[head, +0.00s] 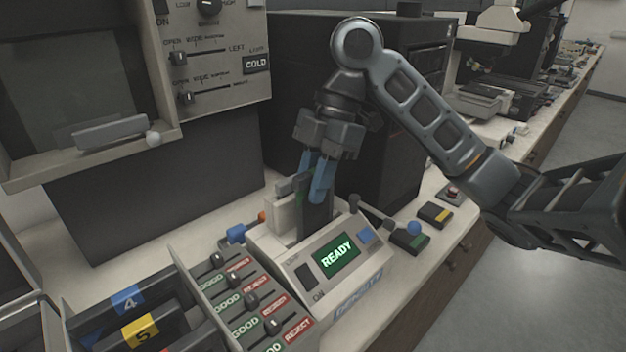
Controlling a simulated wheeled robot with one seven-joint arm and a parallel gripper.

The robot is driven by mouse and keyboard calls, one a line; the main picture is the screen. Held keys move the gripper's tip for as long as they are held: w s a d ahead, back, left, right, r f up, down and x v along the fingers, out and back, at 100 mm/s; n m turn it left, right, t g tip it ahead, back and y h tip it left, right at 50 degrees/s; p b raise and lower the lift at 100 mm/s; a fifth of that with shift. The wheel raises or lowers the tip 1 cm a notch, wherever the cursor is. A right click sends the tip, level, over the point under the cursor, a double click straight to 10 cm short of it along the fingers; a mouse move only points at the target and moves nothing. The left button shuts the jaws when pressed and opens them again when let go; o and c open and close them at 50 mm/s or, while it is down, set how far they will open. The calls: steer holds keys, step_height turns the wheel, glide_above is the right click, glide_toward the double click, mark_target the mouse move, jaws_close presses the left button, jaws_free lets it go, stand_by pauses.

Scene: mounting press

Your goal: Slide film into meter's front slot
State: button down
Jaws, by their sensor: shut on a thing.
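The meter (290,262) is a pale box marked DENSITY, with a lit green READY display (337,256) on its sloped front panel. A dark, flat upright piece, apparently the film (316,217), stands at the back of the meter, under my gripper. My gripper (318,188) points down with blue fingers shut on this piece. Its lower end is at the meter's top, beside a pale upright block (282,214). I cannot tell whether it is inside a slot or only in front of one.
A rack with bins numbered 4 (127,299) and 5 (143,331) stands at lower left, next to a GOOD/REJECT panel (251,300) with several switches. A large machine with a COLD light (257,64) is behind. Small button boxes (435,213) lie along the bench edge at right.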

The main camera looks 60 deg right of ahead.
steer(key=c, duration=0.9)
jaws_free()
steer(key=shift+c, duration=0.2)
steer(key=shift+r, duration=0.15)
